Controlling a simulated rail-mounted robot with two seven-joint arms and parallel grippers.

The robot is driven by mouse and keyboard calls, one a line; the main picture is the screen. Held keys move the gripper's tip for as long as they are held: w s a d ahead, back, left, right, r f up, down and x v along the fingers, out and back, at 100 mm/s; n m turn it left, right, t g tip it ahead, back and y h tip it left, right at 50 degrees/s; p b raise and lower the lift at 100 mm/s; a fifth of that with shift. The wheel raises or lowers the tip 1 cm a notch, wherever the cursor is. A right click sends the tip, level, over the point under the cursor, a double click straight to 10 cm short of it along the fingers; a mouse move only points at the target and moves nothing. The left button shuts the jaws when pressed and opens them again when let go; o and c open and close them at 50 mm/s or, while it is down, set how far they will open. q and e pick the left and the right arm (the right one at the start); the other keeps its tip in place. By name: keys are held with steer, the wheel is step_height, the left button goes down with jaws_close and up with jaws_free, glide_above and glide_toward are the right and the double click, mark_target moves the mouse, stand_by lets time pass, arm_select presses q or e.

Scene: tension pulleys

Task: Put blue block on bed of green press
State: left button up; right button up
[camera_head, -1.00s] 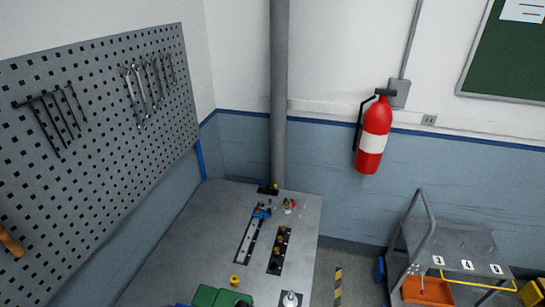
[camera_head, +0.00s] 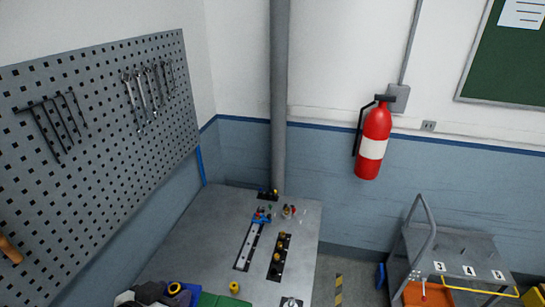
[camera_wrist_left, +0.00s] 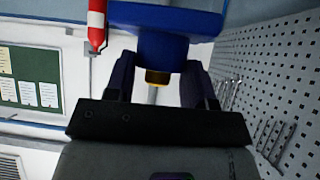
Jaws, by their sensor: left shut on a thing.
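My left gripper (camera_head: 158,294) is at the bottom left of the head view, over the near part of the table. It is shut on a blue block (camera_wrist_left: 165,18), which fills the top middle of the left wrist view. A narrower blue part, a yellow-brown ring and a metal shaft show between the fingers (camera_wrist_left: 160,82). In the head view, part of the blue block (camera_head: 184,287) shows beside the gripper. A green body (camera_head: 215,300), seemingly the press, lies just right of it, cut off by the bottom edge. Its bed cannot be made out. My right gripper is not in view.
The grey table (camera_head: 205,235) carries a slotted rail (camera_head: 248,246), a dark strip with brass pieces (camera_head: 279,255), small coloured parts (camera_head: 263,214) and a yellow ring (camera_head: 234,287). A pegboard wall (camera_head: 100,130) stands left. A pipe (camera_head: 279,100) rises behind the table.

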arm_select(q)
steer(key=shift+w+r, duration=0.25)
steer(key=shift+r, duration=0.5)
steer(key=shift+w+r, duration=0.2)
steer(key=shift+r, duration=0.5)
steer(key=shift+f, duration=0.1)
